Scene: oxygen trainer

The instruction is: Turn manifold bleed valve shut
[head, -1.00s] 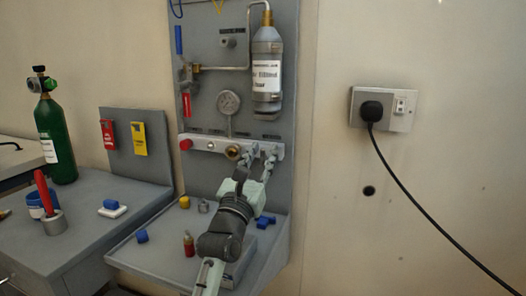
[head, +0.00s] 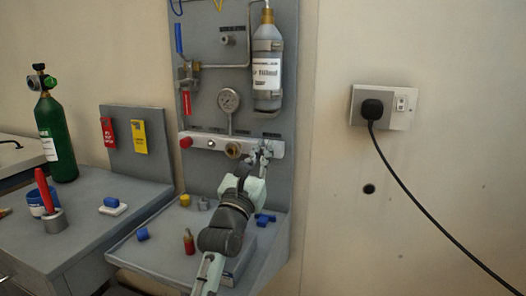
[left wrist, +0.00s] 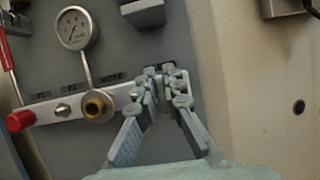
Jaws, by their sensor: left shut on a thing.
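The manifold is a pale grey bar (head: 278,150) across the upright panel, with a red knob (head: 186,142) at its left end and a brass fitting (head: 233,151) near its middle. My left gripper (head: 263,150) is at the bar's right end, its fingers closed around a small part there, which I take to be the bleed valve. The fingers hide most of this part, and its turn position cannot be read. The left wrist view shows the same gripper (left wrist: 162,88) with its fingertips at the bar, right of the brass fitting (left wrist: 97,105). My right gripper is out of view.
A pressure gauge (head: 228,100) and a labelled cylinder (head: 267,75) are above the bar. Below, a shelf (head: 160,250) holds blue caps (head: 265,220) and a small red bottle (head: 189,241). A green cylinder (head: 56,140) stands left. The wall at right holds a plugged socket (head: 398,108).

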